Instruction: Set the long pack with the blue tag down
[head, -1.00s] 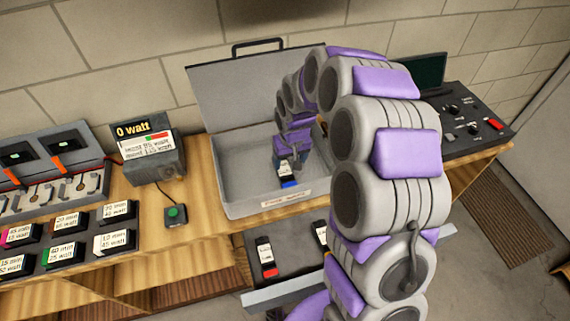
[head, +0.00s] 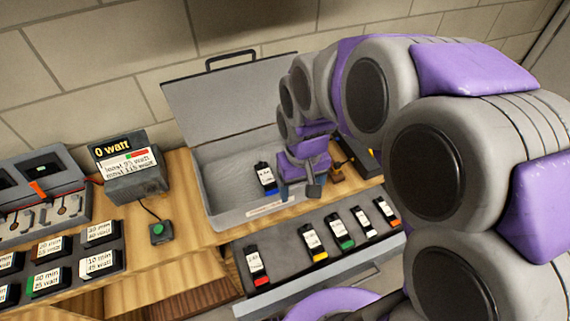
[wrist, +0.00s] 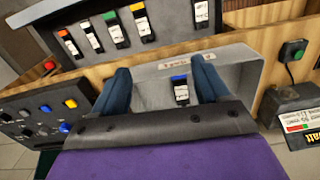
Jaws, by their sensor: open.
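The pack with the blue tag (head: 265,175) is a dark pack with a white label. It lies inside the open grey case, near its front wall (head: 232,222). In the wrist view the pack (wrist: 180,92) shows between my two blue fingers, nearer the right one, with bare case floor around it. My gripper (head: 299,190) is open and empty, to the right of the pack in the head view and apart from it. The fingertips in the wrist view (wrist: 161,68) point toward the case's labelled front rim.
A tray (head: 285,258) in front of the case holds several packs with coloured tags. A watt display (head: 130,170) and green button (head: 157,232) stand left of the case. The raised lid (head: 230,110) is behind. A control panel (wrist: 45,118) shows in the wrist view.

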